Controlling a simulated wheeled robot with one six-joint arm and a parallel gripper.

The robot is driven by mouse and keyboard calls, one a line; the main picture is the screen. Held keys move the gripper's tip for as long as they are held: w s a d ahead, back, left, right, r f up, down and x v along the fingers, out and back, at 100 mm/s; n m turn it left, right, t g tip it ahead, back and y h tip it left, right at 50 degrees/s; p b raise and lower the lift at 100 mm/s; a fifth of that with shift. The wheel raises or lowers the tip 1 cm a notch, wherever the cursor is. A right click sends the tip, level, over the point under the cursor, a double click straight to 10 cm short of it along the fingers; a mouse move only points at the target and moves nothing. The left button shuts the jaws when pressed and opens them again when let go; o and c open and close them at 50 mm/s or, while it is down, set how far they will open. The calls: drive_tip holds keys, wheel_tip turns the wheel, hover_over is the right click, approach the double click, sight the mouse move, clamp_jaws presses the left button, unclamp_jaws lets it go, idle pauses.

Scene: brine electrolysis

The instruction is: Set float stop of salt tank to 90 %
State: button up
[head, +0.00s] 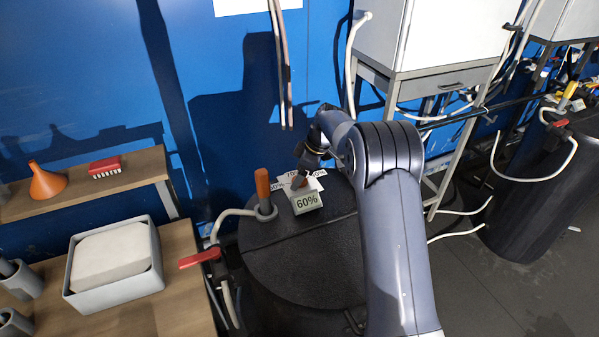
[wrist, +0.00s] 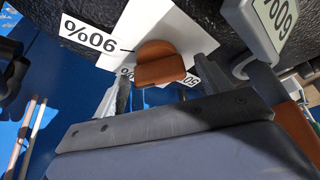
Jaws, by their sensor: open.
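The salt tank (head: 300,262) is a black round tank with a textured lid. On the lid stands a small grey display (head: 307,202) reading 60%; it also shows in the wrist view (wrist: 275,20). Beside it is a white scale plate with percent labels (head: 281,184), partly hidden by my gripper. In the wrist view a label (wrist: 88,33) reads 90%, upside down. An orange-brown float stop handle (wrist: 160,64) sits over the plate, in front of my jaws. My gripper (head: 301,180) is open, close above the scale. Contact with the handle cannot be told.
An orange upright handle (head: 263,188) with a grey collar stands left of the display. A red lever valve (head: 200,258) and hose are at the tank's left. A bench with a grey box (head: 115,294) is farther left. A white cabinet (head: 435,35) stands behind.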

drive_tip(key=shift+a+f, duration=0.1)
drive_tip(key=shift+f, duration=0.1)
drive_tip(key=c, duration=1)
drive_tip(key=shift+m+b, duration=0.3)
drive_tip(key=shift+b, duration=0.05)
drive_tip(key=shift+f+m+t+b, duration=0.1)
drive_tip(key=shift+m+t+b, duration=0.4)
drive_tip(key=shift+m+b, duration=0.35)
drive_tip(key=shift+m+t+h+b, duration=0.6)
drive_tip(key=shift+m+b, duration=0.35)
drive_tip(key=shift+m, duration=1.2)
